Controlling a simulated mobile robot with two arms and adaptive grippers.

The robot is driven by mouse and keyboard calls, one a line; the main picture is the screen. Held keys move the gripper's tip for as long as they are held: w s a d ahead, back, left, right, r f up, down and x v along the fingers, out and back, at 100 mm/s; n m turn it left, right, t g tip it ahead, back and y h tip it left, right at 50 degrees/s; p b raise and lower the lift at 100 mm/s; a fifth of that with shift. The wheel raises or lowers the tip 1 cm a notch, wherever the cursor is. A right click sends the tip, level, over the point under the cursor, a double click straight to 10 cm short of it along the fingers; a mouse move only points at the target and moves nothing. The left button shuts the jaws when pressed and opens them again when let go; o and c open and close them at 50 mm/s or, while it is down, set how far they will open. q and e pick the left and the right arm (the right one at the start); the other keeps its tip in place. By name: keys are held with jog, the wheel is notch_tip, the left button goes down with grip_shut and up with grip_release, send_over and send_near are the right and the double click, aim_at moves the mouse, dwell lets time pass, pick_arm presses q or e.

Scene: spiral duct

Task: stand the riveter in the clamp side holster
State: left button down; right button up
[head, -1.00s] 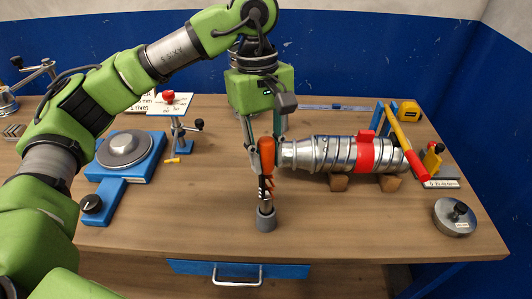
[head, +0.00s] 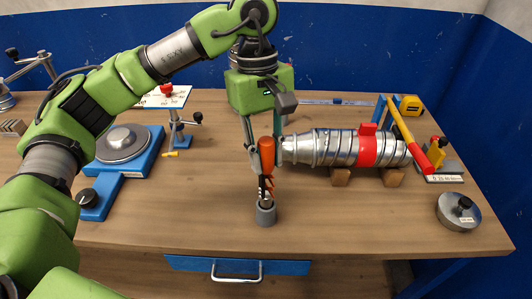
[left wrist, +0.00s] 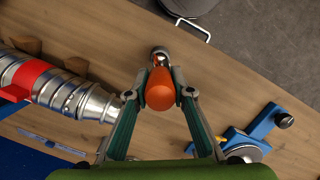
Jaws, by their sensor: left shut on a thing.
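The riveter has an orange handle (head: 267,152) and a dark lower part, and it stands nearly upright. My left gripper (head: 262,150) is shut on the riveter around the orange handle; in the left wrist view the handle (left wrist: 159,90) sits between the fingertips (left wrist: 161,93). A small grey cup-shaped holster (head: 266,213) stands on the bench directly below. The riveter's lower end is at the holster's mouth and appears to reach into it; how deep I cannot tell. My right gripper is not in view.
A silver duct (head: 318,148) with a red band (head: 367,149) lies on wooden blocks just right of the gripper. A blue turntable base (head: 140,165) is at left. A yellow-red lever (head: 408,135) and a round grey weight (head: 458,212) are at right. Front bench is mostly clear.

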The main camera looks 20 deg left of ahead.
pick_arm(q)
jog(key=shift+f, duration=0.35)
jog(key=c, duration=1.7)
grip_release()
jog(key=shift+r, duration=0.1)
notch_tip(320, 180, up, 12)
jog(key=w+a, duration=0.1)
jog(key=shift+w+a, duration=0.2)
jog(key=shift+w, duration=0.05)
